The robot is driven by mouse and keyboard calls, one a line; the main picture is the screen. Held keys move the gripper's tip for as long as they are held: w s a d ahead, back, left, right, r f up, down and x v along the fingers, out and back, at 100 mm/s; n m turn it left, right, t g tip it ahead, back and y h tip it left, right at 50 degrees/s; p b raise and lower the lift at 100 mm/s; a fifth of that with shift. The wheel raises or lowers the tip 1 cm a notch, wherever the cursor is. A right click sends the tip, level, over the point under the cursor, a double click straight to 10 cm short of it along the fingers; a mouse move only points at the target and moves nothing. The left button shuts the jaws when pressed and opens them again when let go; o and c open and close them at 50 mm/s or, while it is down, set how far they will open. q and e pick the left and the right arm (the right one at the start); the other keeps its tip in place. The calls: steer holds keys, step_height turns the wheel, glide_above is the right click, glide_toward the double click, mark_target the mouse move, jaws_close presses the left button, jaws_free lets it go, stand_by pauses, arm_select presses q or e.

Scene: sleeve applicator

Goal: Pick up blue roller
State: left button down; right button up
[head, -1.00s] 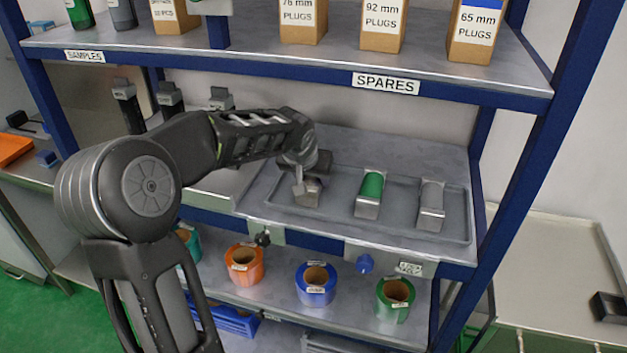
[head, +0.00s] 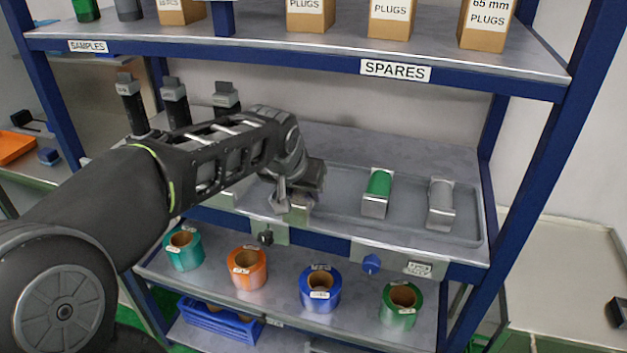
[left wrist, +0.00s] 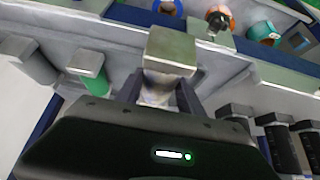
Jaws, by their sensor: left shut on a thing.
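My left gripper (head: 290,200) is shut on a roller with a squared metal end block, taken as the blue roller (head: 301,208); no blue shows on it. In the left wrist view the fingers (left wrist: 160,92) grip it, and its block (left wrist: 172,48) sticks out past them. In the head view the gripper and block are over the left front part of the grey tray (head: 340,222); the gap below is hard to judge. A green roller (head: 379,184) and a grey roller (head: 441,197) lie in the tray to the right. My right gripper is not in view.
The SPARES shelf (head: 480,77) overhangs the tray with boxes on it. Tape rolls, including a blue one (head: 320,289), stand below. Black-handled tools (head: 176,103) stand behind my arm.

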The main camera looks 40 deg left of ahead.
mark_target(294, 220)
arm_select(q)
steer(key=s, duration=0.2)
steer(key=s+d+b, duration=0.1)
steer(key=s, duration=0.1)
steer(key=s+d, duration=0.1)
steer(key=s, duration=0.2)
steer(key=shift+d, duration=0.25)
stand_by(0.3)
